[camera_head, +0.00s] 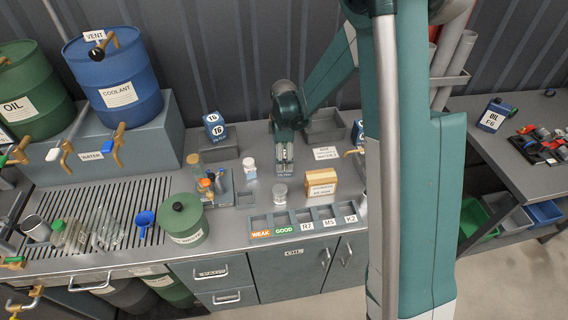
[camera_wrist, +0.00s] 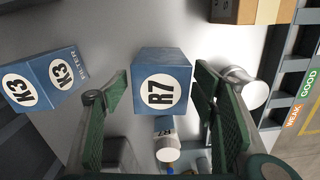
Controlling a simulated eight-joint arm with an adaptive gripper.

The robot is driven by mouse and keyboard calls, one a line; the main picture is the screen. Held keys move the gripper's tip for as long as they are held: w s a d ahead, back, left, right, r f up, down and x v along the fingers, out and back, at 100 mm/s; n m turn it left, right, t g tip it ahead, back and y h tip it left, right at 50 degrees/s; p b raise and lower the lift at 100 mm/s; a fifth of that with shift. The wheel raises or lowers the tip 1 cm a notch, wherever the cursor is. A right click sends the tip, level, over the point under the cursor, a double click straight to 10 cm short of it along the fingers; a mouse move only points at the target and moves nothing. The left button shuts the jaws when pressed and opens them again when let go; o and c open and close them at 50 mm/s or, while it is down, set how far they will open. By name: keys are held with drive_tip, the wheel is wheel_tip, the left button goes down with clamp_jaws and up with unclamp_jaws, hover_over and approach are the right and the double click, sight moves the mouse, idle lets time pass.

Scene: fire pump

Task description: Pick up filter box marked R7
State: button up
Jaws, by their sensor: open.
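The blue filter box marked R7 (camera_wrist: 162,62) shows in the wrist view, its white R7 label facing the camera. My gripper (camera_wrist: 161,85) is open, with one green finger on each side of this box and narrow gaps between. I cannot tell how deep the box sits between the fingers. In the head view my gripper (camera_head: 285,168) points down at the middle of the bench and hides the R7 box. A blue filter box marked K3 (camera_wrist: 45,78) lies left of the R7 box in the wrist view.
A labelled sorting tray (camera_head: 306,227) lies at the front edge. Another blue box (camera_head: 213,125) stands back left.

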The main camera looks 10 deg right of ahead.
sight(279, 175)
drive_tip(key=shift+f, duration=2.3)
drive_tip(key=shift+c, duration=0.4)
drive_tip(key=c, duration=1.1)
